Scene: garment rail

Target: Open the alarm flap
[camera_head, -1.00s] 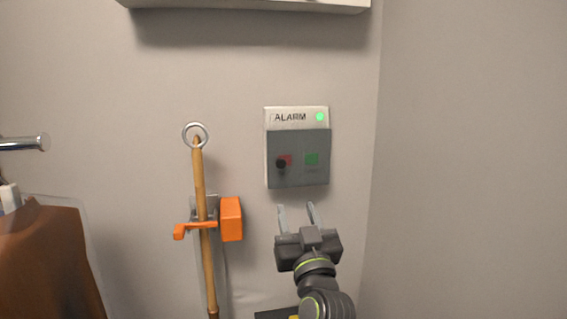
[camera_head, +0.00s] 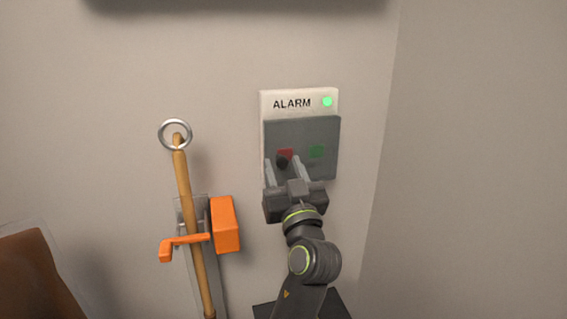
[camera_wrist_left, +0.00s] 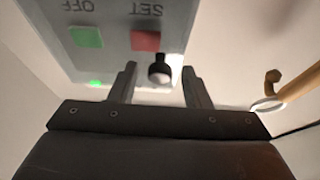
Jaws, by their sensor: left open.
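The alarm box (camera_head: 299,103) is on the wall, with a green light lit at its top right. Its grey see-through flap (camera_head: 320,134) is down over a red button and a green button (camera_head: 317,152). A small dark knob (camera_head: 282,162) sits at the flap's lower left, and it also shows in the left wrist view (camera_wrist_left: 159,70). My left gripper (camera_head: 283,159) is open in front of the flap's lower left. Its fingers are on either side of the knob, apart from it as far as I can see. My right gripper is not in view.
A wooden pole (camera_head: 187,190) with a metal ring hangs left of the box, in a holder with an orange block (camera_head: 225,225) and an orange lever (camera_head: 185,246). A brown garment (camera_head: 35,280) is at the lower left. A wall corner stands right of the box.

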